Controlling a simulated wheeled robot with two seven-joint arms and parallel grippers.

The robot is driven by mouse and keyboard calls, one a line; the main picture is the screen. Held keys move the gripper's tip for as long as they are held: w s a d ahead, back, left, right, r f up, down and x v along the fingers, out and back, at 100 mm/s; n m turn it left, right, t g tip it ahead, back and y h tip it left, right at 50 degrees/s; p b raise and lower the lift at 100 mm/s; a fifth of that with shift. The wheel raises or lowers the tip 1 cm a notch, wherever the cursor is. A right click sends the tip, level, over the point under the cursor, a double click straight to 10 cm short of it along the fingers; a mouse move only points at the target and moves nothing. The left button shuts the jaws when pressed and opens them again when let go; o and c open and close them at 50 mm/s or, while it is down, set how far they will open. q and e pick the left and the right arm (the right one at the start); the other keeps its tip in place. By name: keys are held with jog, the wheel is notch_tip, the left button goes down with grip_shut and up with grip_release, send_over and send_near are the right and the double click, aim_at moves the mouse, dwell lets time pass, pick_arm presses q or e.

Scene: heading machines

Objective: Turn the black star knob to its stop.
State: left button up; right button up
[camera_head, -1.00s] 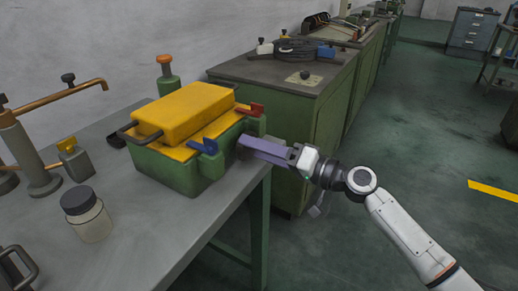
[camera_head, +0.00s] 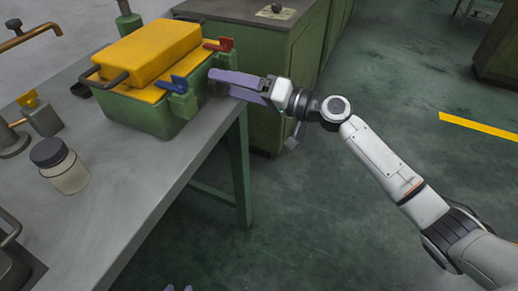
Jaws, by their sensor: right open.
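A small black knob (camera_head: 277,8) stands on a pale plate on the green cabinet at the top edge; its shape is too small to make out. Another black knob (camera_head: 15,29) tops a post at the far left; I cannot tell which is the star knob. My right gripper (camera_head: 214,84) is open, its purple fingers pointing left at the right end of the green box (camera_head: 135,113). The fingers hide part of that end, and contact is unclear. Tips of what looks like my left gripper (camera_head: 179,288) show at the bottom edge; their opening is unclear.
The grey bench (camera_head: 125,205) carries the green box with its yellow lid (camera_head: 150,50), red lever (camera_head: 219,45) and blue lever (camera_head: 172,83). A black-capped jar (camera_head: 65,170) stands at left.

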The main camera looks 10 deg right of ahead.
jog(key=shift+f, duration=0.1)
jog(key=shift+n, duration=1.1)
jog(key=n, duration=0.4)
jog(key=shift+n, duration=0.3)
jog(key=s+b+v, duration=0.1)
jog(key=b+v, duration=0.1)
jog(key=v, duration=0.8)
jog(key=s+f+m+h+p, duration=0.1)
jog(key=s+f+h, duration=0.1)
jog(key=s+f, duration=0.3)
jog(key=s+a+f+m+h+p, duration=0.1)
jog(key=s+f+h, duration=0.2)
jog(key=f, duration=0.8)
jog(key=s+a+f+m+g+h+p, duration=0.1)
jog(key=s+f+h, duration=0.1)
jog(key=s+f, duration=0.6)
jog(key=shift+f+p, duration=0.4)
jog(key=shift+f, duration=0.15)
jog(key=shift+a, duration=0.15)
